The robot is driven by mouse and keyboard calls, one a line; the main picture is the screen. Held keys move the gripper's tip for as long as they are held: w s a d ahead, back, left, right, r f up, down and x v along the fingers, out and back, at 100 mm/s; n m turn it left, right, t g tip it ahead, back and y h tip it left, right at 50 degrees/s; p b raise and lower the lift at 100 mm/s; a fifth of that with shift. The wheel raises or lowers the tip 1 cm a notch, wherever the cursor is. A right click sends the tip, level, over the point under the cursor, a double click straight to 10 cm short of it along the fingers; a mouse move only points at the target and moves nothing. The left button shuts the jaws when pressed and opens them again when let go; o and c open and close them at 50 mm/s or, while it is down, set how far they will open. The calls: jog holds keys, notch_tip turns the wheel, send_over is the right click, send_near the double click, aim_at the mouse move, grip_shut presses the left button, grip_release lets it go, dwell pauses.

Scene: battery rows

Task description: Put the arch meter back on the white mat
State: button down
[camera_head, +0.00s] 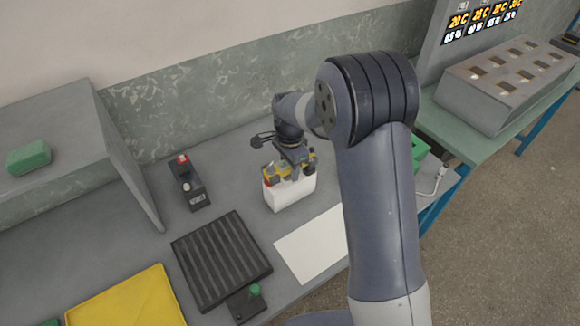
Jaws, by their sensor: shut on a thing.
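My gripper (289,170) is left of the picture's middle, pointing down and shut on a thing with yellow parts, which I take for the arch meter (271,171). My fingers hide much of its shape. A white box-shaped body (291,194) shows directly below the fingers, with a bit of red at its left end. I cannot tell whether this white body is part of the held thing or separate. The white mat (312,248) lies flat and bare in front of it, its right part hidden behind my arm.
A black ribbed tray (221,258) lies left of the mat, with a green-knobbed dark device (246,303) before it. A dark device with a red top (188,184) stands behind. A yellow tray (125,302) is front left. A grey holed block (505,80) stands at right.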

notch_tip(320, 180, up, 9)
jog(key=shift+r+b, duration=0.15)
jog(key=shift+b, duration=0.65)
jog(key=shift+s+d+r, duration=0.15)
jog(key=shift+d+r, duration=0.05)
jog(key=b, duration=0.7)
send_over(326, 239)
notch_tip(326, 239, down, 9)
notch_tip(326, 239, down, 10)
jog(key=shift+f+b, duration=0.1)
jog(key=shift+b, duration=0.4)
jog(key=shift+f, duration=0.1)
jog(key=c, duration=0.9)
grip_release()
